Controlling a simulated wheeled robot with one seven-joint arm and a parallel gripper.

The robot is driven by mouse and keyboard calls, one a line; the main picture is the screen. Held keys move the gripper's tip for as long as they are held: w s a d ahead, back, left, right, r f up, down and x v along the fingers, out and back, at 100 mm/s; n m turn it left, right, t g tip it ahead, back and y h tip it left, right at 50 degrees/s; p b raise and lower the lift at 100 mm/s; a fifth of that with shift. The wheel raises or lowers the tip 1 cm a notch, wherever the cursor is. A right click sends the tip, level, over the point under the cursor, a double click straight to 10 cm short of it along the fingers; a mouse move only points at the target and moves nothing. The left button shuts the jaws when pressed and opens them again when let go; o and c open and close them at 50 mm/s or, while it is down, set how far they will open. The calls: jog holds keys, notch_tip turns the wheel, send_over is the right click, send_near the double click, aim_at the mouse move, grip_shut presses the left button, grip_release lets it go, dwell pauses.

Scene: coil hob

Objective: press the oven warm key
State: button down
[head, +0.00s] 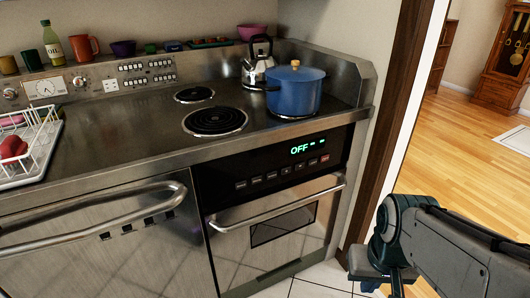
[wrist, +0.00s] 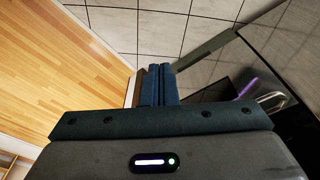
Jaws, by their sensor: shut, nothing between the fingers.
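The oven's black control panel (head: 292,163) is at the right of the stove front in the head view. Its display (head: 308,146) shows green "OFF" and dashes. A row of small dark keys (head: 285,172) runs below it, with a red key (head: 325,158) at the right end. The labels are too small to read, so I cannot tell which key is the warm key. My gripper (wrist: 159,70) is shut and empty, its two blue fingers together. In the head view my arm is at the lower right, apart from and to the right of the panel.
The oven door handle (head: 280,204) juts out below the panel. A blue pot (head: 294,92) and a kettle (head: 258,65) stand on the hob above. A dark wooden door frame (head: 385,110) rises right of the stove. Tiled floor (head: 322,281) is clear before the oven.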

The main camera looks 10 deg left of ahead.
jog(key=shift+d, duration=0.1)
jog(key=w+d+f+n+g+h, duration=0.2)
jog(key=w+d+f+n+h, duration=0.2)
jog(key=d+h, duration=0.3)
jog(key=w+n+t+h, duration=0.5)
jog(key=w+n+h, duration=0.1)
jog(key=w, duration=0.6)
jog(key=w+a+f+n+t+y, duration=0.2)
jog(key=w+a+n+t+y, duration=0.2)
jog(key=a, duration=0.7)
jog(key=w+a+f+n+t+y, duration=0.1)
jog(key=w+a+n+t+y, duration=0.4)
jog(key=w+a+n+t, duration=0.3)
jog(key=a+n+t, duration=0.2)
jog(key=a+n, duration=0.2)
jog(key=shift+w+a+f+t, duration=0.2)
jog(key=shift+f+t, duration=0.1)
jog(key=shift+f, duration=0.05)
